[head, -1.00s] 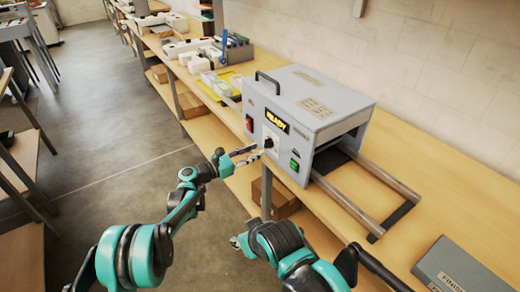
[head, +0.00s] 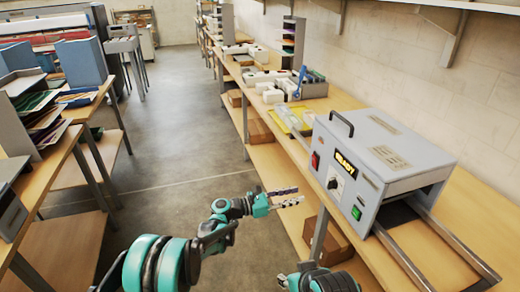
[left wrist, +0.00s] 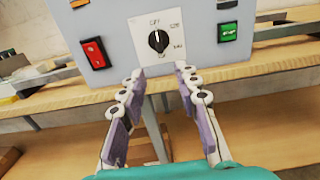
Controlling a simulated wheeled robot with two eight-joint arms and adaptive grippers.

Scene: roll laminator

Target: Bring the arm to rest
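My left gripper (head: 290,197) is open and empty in the head view, in front of the bench and left of the laminator (head: 385,160). It also shows in the left wrist view (left wrist: 160,85), fingers spread apart, pointing at the laminator's front panel. The black rotary knob (left wrist: 158,41) is ahead of it, apart from the fingers. The red switch (left wrist: 95,53) is left of the knob and the green switch (left wrist: 228,32) is right of it. The display reads READY (head: 346,168).
The grey floor between is open.

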